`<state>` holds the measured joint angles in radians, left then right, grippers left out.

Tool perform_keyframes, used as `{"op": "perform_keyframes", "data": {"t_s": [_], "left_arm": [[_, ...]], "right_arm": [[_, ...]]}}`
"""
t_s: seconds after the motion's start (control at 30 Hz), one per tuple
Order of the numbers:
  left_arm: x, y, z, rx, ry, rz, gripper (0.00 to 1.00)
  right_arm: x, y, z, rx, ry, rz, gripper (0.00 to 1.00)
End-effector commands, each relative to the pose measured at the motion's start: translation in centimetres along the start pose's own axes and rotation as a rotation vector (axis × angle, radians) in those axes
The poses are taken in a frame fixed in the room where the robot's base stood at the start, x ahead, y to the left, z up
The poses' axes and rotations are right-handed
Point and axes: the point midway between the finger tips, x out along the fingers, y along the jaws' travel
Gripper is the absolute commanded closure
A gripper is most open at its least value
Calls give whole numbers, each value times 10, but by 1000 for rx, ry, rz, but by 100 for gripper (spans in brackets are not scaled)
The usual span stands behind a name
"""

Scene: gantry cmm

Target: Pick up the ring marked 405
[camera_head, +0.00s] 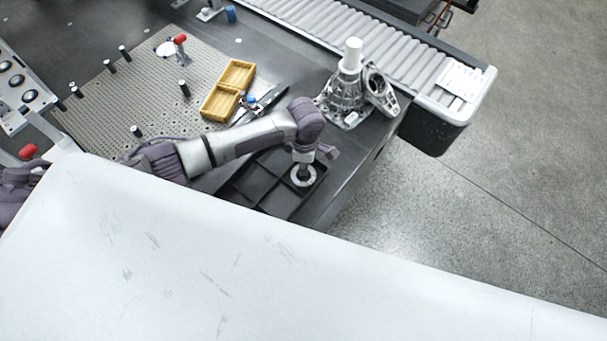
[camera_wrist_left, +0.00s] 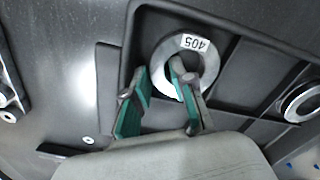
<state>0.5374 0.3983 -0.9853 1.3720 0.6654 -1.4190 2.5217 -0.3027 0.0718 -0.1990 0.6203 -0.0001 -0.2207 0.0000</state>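The ring marked 405 (camera_wrist_left: 160,62) is a grey metal ring with a white label. It lies in a compartment of a dark divided tray (camera_wrist_left: 225,105). In the head view the ring (camera_head: 298,182) shows under my left gripper (camera_head: 304,168). In the left wrist view my left gripper (camera_wrist_left: 161,76) is open: one fingertip appears over the ring's hole and the other outside its rim, on the left. I cannot tell whether either finger touches the ring. My right gripper is not in view.
Another ring (camera_wrist_left: 302,102) lies in a compartment at the right of the wrist view. A metal casting (camera_head: 345,95) stands near the tray, beside a roller conveyor (camera_head: 400,62). A yellow box (camera_head: 220,103) sits on a perforated plate (camera_head: 110,105). A large white surface (camera_head: 200,260) fills the foreground.

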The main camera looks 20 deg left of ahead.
Motion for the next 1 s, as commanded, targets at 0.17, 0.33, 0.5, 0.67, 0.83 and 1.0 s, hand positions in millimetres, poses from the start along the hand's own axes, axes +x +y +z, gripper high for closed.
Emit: {"op": "perform_keyframes", "data": {"t_s": [0.17, 0.33, 0.5, 0.67, 0.83, 1.0], "left_arm": [[0, 0, 0, 0, 0, 0, 100], [0, 0, 0, 0, 0, 0, 100], [-1, 1, 0, -1, -1, 1, 100], [-3, 1, 0, -1, -2, 1, 100], [-16, 1, 0, 0, -3, 2, 100], [-44, 1, 0, -1, -4, 2, 100]], "right_arm": [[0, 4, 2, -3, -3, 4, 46], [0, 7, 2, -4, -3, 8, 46], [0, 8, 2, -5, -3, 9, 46], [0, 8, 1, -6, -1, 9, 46], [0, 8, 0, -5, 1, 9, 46], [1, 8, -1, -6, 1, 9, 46]]}}
